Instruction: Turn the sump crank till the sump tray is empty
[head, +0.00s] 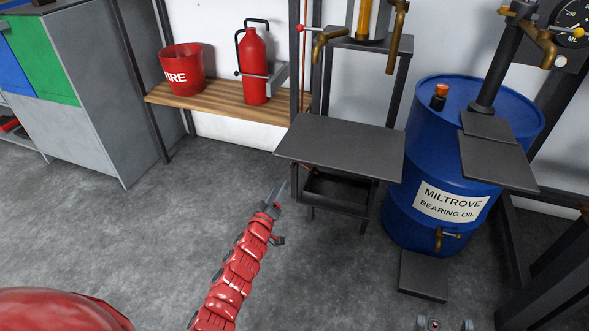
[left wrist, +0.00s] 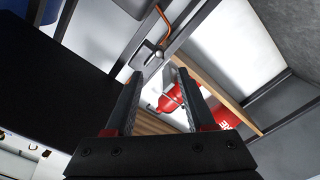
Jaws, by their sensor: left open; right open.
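A dark open-topped box (head: 335,189), which looks like the sump tray, sits low in a frame under a dark plate (head: 345,140). Its inside is dark and I cannot tell whether it holds anything. A thin copper-red rod (head: 309,168) shows beside it, under the plate. A bent copper rod (left wrist: 163,20) shows in the left wrist view; I cannot tell for sure that it is the sump crank. My left gripper (head: 275,194) is open and empty, to the left of the box and apart from it. My right gripper (head: 444,324) shows only partly at the bottom edge, open.
A blue oil drum (head: 425,165) with a brass tap stands right of the frame. Dark plates (head: 497,162) jut out before it. A wooden shelf (head: 205,99) holds a red bucket (head: 184,69) and an extinguisher (head: 254,68). The floor at left is clear.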

